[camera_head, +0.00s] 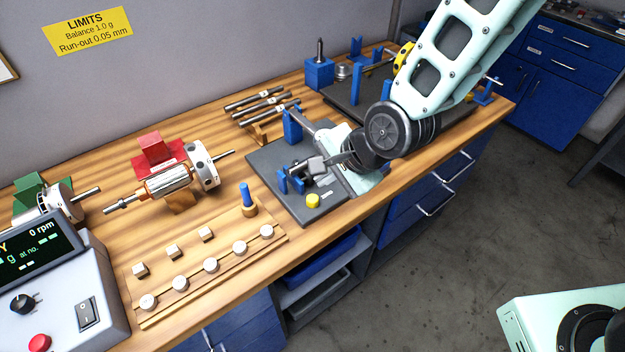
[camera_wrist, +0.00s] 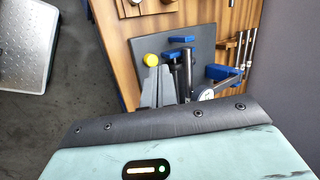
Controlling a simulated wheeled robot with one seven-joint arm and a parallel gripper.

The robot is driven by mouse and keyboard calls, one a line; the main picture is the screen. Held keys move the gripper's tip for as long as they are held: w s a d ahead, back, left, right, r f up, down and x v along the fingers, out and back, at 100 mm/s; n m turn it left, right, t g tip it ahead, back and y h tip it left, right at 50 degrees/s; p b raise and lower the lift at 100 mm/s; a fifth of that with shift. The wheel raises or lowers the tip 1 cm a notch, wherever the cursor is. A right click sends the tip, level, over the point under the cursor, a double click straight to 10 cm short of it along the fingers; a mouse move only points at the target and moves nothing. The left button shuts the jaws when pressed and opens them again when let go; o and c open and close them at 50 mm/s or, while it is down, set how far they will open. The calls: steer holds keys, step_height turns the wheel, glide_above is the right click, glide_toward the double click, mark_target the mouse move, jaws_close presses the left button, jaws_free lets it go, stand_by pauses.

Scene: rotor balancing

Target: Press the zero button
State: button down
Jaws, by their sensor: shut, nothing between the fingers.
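A round yellow button (camera_head: 313,201) sits near the front corner of a dark grey plate (camera_head: 268,167) on the bench. The yellow button also shows in the wrist view (camera_wrist: 152,59). My gripper (camera_head: 318,164) is shut and empty over the plate, behind the button in the head view. In the wrist view its fingertips (camera_wrist: 158,68) appear just below the button; a gap in height cannot be judged. My arm hides part of the plate.
Blue posts (camera_head: 292,126) and a dial gauge (camera_wrist: 205,94) stand close beside my fingers. The bench front edge is near.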

mark_target(316, 200)
steer(key=w+m+p, duration=0.1)
steer(key=m, duration=0.1)
steer(key=w+m+t+y+p, duration=0.1)
steer(key=w+m, duration=0.1)
steer(key=m, duration=0.1)
steer(key=w+a+f+m+t+p, duration=0.1)
steer(key=w+m, duration=0.1)
steer(key=m, duration=0.1)
steer(key=shift+w+a, duration=0.1)
steer(key=shift+f, duration=0.1)
step_height(316, 200, down, 9)
steer(key=b, duration=0.6)
steer(key=shift+b, duration=0.35)
stand_by(1.4)
steer(key=shift+f+b, duration=0.25)
steer(key=shift+b, duration=0.1)
